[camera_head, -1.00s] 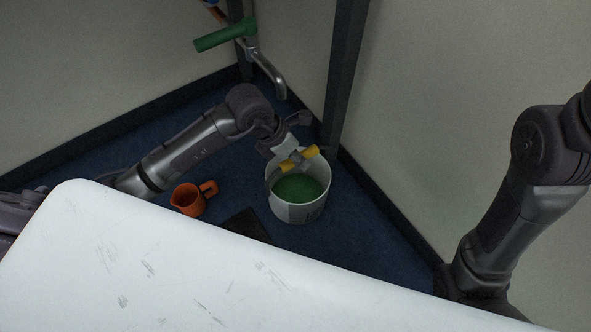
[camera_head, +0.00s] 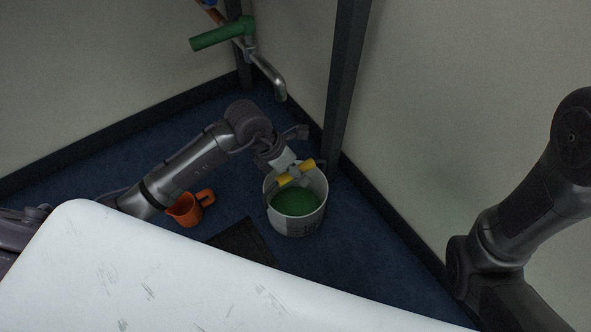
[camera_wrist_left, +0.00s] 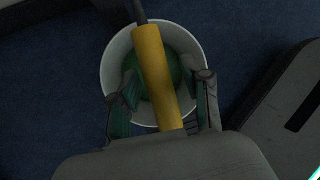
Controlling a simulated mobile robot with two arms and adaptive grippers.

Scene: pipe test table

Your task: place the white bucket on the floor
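The white bucket (camera_head: 291,225) looks upright on the blue floor near the room's corner, with green inside. Its yellow handle grip (camera_head: 313,164) is raised at the rim. My left gripper (camera_head: 296,175) is at this grip, above the bucket. In the left wrist view the yellow grip (camera_wrist_left: 154,70) runs between the two fingers of my left gripper (camera_wrist_left: 168,88). The fingers are apart, with gaps on both sides of it. The bucket's rim (camera_wrist_left: 108,70) shows below them. My right gripper is out of view; only my right arm shows.
An orange jug (camera_head: 185,210) stands on the floor left of the bucket. A dark flat plate (camera_head: 243,240) lies between them and the white tabletop (camera_head: 150,275) in front. A post (camera_head: 345,80), walls and a pipe with a green handle (camera_head: 222,35) are behind.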

